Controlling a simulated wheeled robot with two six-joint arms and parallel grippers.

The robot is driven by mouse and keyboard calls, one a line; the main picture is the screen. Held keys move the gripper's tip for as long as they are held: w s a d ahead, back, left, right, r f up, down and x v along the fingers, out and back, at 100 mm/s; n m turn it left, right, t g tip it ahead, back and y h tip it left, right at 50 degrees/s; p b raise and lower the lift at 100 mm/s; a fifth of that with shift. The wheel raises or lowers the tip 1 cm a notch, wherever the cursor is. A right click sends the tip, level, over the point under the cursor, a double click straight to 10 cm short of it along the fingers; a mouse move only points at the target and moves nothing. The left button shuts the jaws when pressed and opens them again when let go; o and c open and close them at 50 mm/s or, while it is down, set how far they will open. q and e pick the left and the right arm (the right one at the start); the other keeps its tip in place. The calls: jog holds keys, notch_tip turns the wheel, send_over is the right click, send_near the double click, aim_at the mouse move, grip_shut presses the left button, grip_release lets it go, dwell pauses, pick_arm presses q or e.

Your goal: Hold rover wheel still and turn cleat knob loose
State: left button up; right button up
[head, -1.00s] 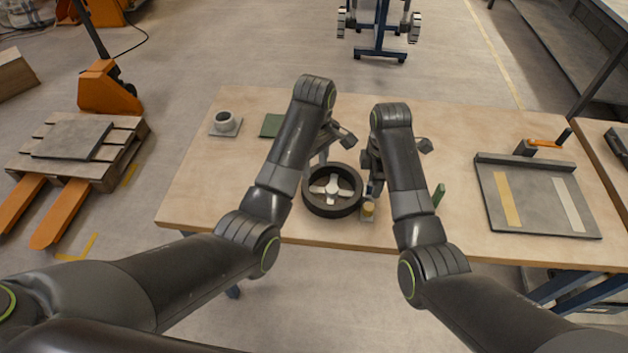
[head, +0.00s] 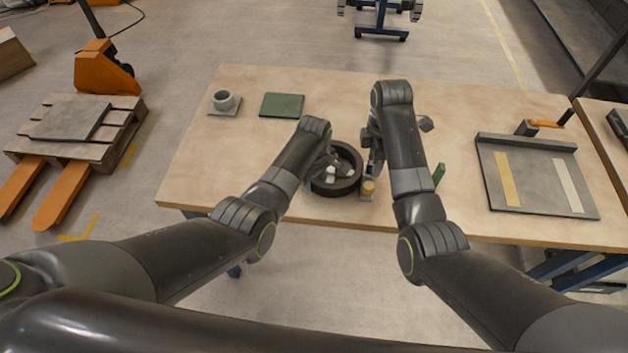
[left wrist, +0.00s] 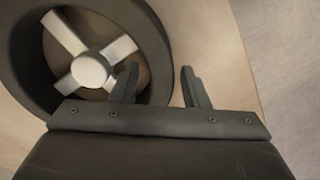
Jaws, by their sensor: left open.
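The rover wheel (head: 350,184) is a black ring with pale spokes, lying flat near the table's front edge. It also shows in the left wrist view (left wrist: 150,40), with a white hub. My left gripper (left wrist: 162,84) is open. One finger appears over the wheel's inside and the other just outside its rim; I cannot tell how deep they sit. A small yellow-tan knob (head: 367,188) stands on a grey piece right beside the wheel. My right gripper (head: 371,160) is close above it, mostly hidden by my forearm, so its jaws do not show.
A small green piece (head: 438,174) stands right of my right arm. A grey tray with two strips (head: 539,188) lies at the right. The left part of the table is clear.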

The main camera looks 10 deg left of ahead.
pick_arm(q)
jog(key=shift+f, duration=0.3)
grip_shut()
pick_arm(e)
jog(key=shift+o, duration=0.2)
